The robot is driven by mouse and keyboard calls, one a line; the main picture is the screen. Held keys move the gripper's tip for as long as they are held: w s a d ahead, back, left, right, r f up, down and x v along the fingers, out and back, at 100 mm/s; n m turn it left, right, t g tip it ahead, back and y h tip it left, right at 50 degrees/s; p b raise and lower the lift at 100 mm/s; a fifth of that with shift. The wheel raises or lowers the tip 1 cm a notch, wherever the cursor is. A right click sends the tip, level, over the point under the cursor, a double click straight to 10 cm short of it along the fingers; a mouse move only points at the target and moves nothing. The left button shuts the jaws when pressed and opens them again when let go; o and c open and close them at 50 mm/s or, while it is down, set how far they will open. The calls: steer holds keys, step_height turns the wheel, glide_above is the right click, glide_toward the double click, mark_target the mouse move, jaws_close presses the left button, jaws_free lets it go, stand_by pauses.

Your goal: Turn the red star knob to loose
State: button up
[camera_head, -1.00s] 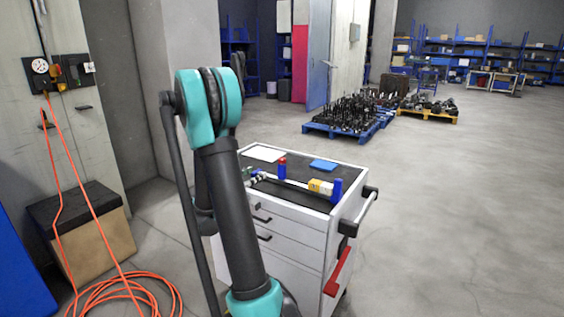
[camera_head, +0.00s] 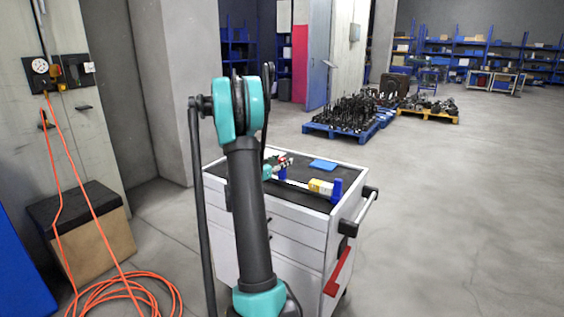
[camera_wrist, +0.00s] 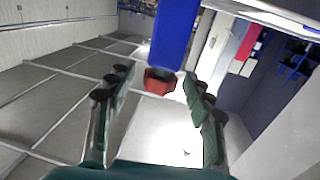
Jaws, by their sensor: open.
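The red star knob (camera_wrist: 158,83) shows in the wrist view between my fingertips, at the end of a blue screw jack body (camera_wrist: 174,35). My gripper (camera_wrist: 156,79) is open, with one finger on each side of the knob. I see gaps beside the knob and cannot tell any touch. In the head view the small blue jack (camera_head: 282,174) stands on the cart top, and the red knob is mostly covered by my gripper (camera_head: 277,162).
The grey cart (camera_head: 296,216) carries a yellow-and-white bottle (camera_head: 321,187), another blue upright piece (camera_head: 337,188) and a flat blue item (camera_head: 323,164). An orange hose (camera_head: 90,200) hangs at the left. A pallet of dark parts (camera_head: 345,118) stands behind; the floor at right is clear.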

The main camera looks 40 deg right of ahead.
steer(key=shift+w+d, duration=0.1)
steer(key=shift+d, duration=0.25)
steer(key=shift+c, duration=0.3)
steer(key=c, duration=1.1)
